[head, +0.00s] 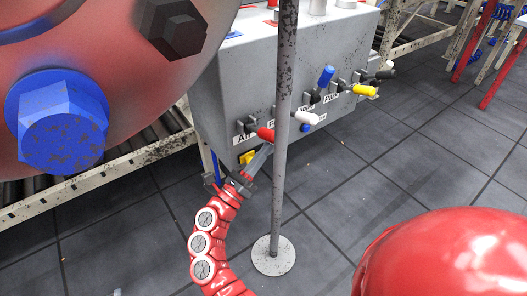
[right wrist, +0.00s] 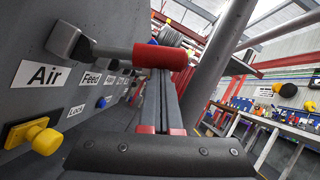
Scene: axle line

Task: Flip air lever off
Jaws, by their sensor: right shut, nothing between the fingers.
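The air lever (head: 264,134) has a red grip and sits at the near left end of a grey control box, beside the "Air" label (head: 243,139). In the right wrist view its red grip (right wrist: 160,56) points right from a grey pivot, above the "Air" label (right wrist: 42,75). My right gripper (head: 264,152) is shut and empty, just below the red grip. In the right wrist view its closed fingers (right wrist: 162,85) reach up to the red grip, which hides their tips. I cannot tell whether they touch it. My left gripper is not in view.
A speckled grey post (head: 283,120) stands close right of my right gripper. More levers, blue (head: 326,76), white (head: 305,117) and yellow (head: 365,90), line the box. A yellow knob (right wrist: 45,138) sits below the air lever. A large red hub with a blue bolt (head: 60,125) fills the upper left.

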